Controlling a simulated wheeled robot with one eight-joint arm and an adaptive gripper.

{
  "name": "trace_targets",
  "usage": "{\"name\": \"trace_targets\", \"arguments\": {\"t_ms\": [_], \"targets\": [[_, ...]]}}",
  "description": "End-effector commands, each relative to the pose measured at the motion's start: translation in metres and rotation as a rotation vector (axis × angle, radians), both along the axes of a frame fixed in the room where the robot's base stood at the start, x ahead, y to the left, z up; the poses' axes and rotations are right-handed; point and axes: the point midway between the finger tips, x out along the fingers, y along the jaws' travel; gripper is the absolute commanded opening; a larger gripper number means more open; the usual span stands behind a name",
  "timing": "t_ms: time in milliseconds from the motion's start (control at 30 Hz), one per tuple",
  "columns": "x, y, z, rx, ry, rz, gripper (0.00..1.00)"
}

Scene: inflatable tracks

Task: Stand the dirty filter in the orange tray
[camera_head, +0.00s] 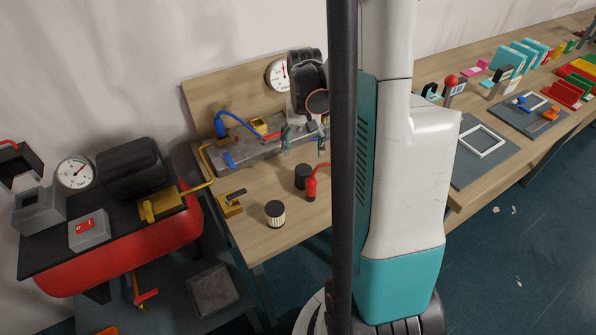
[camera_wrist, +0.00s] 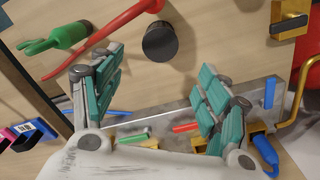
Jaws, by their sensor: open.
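A short cylinder with a pale pleated side and black top (camera_head: 275,213) stands upright near the front of the workbench. A plain black cylinder (camera_head: 303,176) stands behind it, beside a red oil can; it also shows in the wrist view (camera_wrist: 160,41). I cannot tell which is the dirty filter. My gripper (camera_head: 304,143) is open and empty beyond the black cylinder, in front of the grey metal block. Its teal fingers spread wide in the wrist view (camera_wrist: 155,95). An orange piece (camera_head: 107,331) at the bottom left edge may be the tray, but is mostly cut off.
The grey block (camera_head: 250,140) with blue and yellow fittings lies along the bench's back.

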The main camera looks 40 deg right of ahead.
Motion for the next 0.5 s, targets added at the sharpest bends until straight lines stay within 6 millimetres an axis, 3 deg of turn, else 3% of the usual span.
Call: {"name": "trace_targets", "arguments": {"t_ms": [300,500], "targets": [[0.000,0.000,-0.060,0.001,-0.002,-0.001,0.69],[0.000,0.000,-0.080,0.001,-0.002,-0.002,0.69]]}}
